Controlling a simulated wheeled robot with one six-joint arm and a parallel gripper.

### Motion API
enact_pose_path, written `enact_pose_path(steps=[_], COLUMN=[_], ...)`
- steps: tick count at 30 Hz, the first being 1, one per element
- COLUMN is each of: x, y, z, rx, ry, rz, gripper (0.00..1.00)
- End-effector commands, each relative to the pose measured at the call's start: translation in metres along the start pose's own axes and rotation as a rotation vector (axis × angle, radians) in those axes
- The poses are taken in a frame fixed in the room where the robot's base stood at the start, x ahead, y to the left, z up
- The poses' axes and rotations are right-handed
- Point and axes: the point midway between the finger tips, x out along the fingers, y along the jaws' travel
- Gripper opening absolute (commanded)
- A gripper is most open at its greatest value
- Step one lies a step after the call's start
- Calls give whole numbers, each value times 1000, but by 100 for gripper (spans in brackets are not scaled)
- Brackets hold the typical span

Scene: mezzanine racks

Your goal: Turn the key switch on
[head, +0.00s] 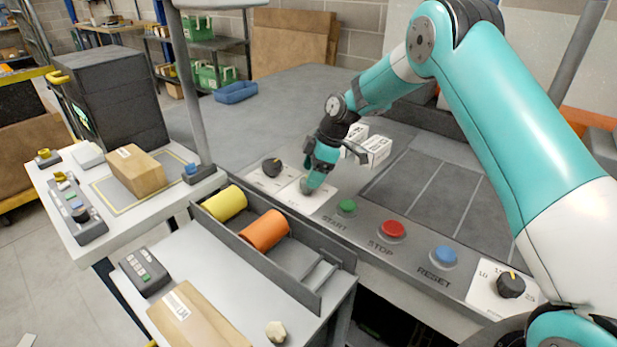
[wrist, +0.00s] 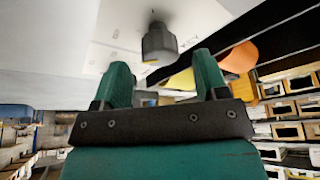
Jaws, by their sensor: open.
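In the head view my gripper (head: 311,180) points down at a white label plate (head: 318,204) on the grey console, left of the green START button. The gripper hides most of what stands on that plate, so I cannot make out a key there. In the wrist view a dark grey round switch (wrist: 159,42) with a small yellow mark stands on a pale plate. It lies ahead of and between my two spread fingers (wrist: 161,75), apart from both. The gripper is open and empty.
A black knob (head: 271,167) with an orange pointer sits just left of the gripper. START (head: 347,206), STOP (head: 392,229) and RESET (head: 444,256) buttons and another knob (head: 511,285) lie to the right. White boxes (head: 376,149) stand behind; a tray (head: 322,297) holds yellow and orange rolls in front.

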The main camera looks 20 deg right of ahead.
Motion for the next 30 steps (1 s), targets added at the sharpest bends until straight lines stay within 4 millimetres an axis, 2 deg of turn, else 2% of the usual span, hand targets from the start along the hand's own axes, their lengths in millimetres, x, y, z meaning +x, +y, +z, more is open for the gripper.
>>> enact_pose_path(steps=[3,6,17,23,24,30], x=[16,24,29,29,29,29], y=[0,0,0,0,0,0], z=[-1,0,0,0,0,0], rx=[0,0,0,0,0,9], ry=[-1,0,0,0,0,0], rz=[-2,0,1,1,1,5], gripper=[67,67,67,21,18,18])
